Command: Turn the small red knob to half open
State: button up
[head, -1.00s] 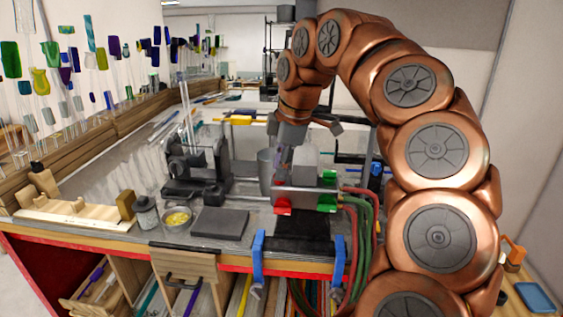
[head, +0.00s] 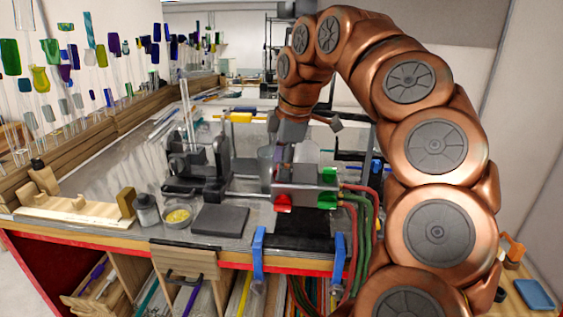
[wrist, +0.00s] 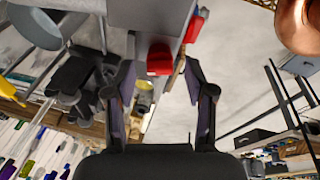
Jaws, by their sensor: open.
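A grey burner block (head: 303,187) stands at the front of the bench. A red knob (head: 283,202) shows low on its left front, with green knobs (head: 327,200) on its right. In the wrist view a red knob (wrist: 160,58) lies between my open fingertips, and a second red part (wrist: 194,27) shows up and to the right. I cannot tell from the head view which red part this nearer one is. My gripper (head: 282,156) points down just above the left end of the block. In the wrist view my gripper (wrist: 160,72) has a finger on each side of the knob, with gaps visible.
Red and green hoses (head: 362,215) run from the block's right side. A dark clamp stand (head: 215,165) stands left of the block, and a grey pad (head: 220,220) lies on the bench. Blue clamps (head: 258,255) grip the front edge. Glass rods line the left wall.

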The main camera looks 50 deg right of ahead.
jog(key=v, duration=0.7)
jog(key=shift+r, duration=0.2)
dwell(0.6)
jog(key=shift+a, duration=0.1)
jog(key=a+f+m+g, duration=0.1)
jog(key=a+f, duration=0.3)
jog(key=a, duration=0.5)
jog(key=a+f+m+g, duration=0.1)
jog(key=a+f, duration=0.4)
jog(key=a, duration=0.5)
jog(key=s+a+f+m+g, duration=0.1)
jog(key=s+a+f+m, duration=0.3)
jog(key=s+f, duration=0.3)
jog(key=s+a+f+m+g, duration=0.1)
jog(key=s+a+f+m, duration=0.3)
jog(key=s+f, duration=0.4)
notch_tip(320, 180, down, 2)
jog(key=shift+a+f+g, duration=0.2)
jog(key=shift+a+g, duration=0.1)
jog(key=shift+a, duration=0.25)
